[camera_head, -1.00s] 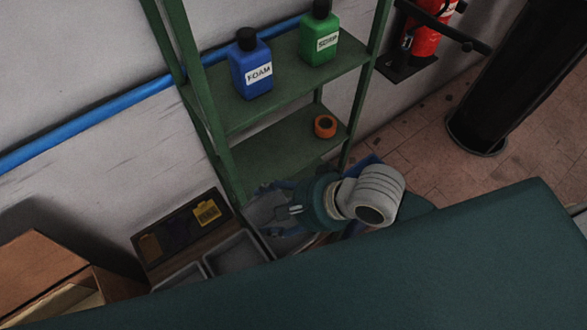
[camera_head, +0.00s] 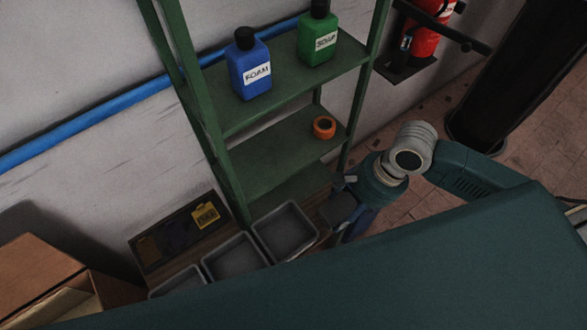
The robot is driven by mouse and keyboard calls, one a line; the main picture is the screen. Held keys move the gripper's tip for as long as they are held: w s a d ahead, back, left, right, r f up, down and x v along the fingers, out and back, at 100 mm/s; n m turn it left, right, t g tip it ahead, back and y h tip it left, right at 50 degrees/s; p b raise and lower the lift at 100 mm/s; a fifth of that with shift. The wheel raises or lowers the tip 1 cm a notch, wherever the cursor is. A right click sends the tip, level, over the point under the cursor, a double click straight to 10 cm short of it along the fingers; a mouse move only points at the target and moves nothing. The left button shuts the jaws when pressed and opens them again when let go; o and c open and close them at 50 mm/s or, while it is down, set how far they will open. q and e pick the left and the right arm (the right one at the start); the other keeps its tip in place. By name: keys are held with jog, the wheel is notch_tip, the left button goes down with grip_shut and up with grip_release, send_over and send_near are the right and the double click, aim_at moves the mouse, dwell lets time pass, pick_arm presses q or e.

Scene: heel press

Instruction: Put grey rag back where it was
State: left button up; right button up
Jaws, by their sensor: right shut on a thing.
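My right gripper (camera_head: 343,205) is beside the right end of a row of grey trays, below the green shelf unit. It is shut on a small dark grey piece that looks like the grey rag (camera_head: 337,209). The gripper's wrist and the dark panel in front hide part of this area, so the rag's full shape cannot be told. My left gripper is not in view.
Grey trays (camera_head: 257,228) stand in a row, empty where visible. The green shelf (camera_head: 285,155) holds an orange tape roll (camera_head: 324,127), with a blue FOAM bottle (camera_head: 249,70) and green SOAP bottle (camera_head: 318,40) above. A cardboard box (camera_head: 38,262) stands left.

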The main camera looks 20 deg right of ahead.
jog(key=w+a+p, duration=0.1)
jog(key=w+a, duration=0.2)
jog(key=w, duration=0.6)
jog(key=w+a+p, duration=0.1)
jog(key=w+a, duration=0.2)
jog(key=w, duration=0.6)
send_over(297, 169)
jog(key=s, duration=0.2)
notch_tip(297, 169, down, 6)
jog(key=r, duration=0.1)
jog(key=p, duration=0.1)
jog(key=f+p, duration=0.1)
jog(key=shift+w+a+p, duration=0.15)
jog(key=shift+a+p, duration=0.15)
jog(key=shift+a, duration=0.05)
jog(key=shift+f, duration=0.35)
jog(key=o, duration=1.1)
jog(key=shift+c, duration=0.2)
jog(key=shift+f+b, duration=0.15)
jog(key=shift+b, duration=0.2)
jog(key=shift+f+b, duration=0.25)
jog(key=shift+b, duration=0.3)
jog(key=v, duration=0.8)
jog(key=shift+w+a+b, duration=0.15)
jog(key=shift+w+b, duration=0.2)
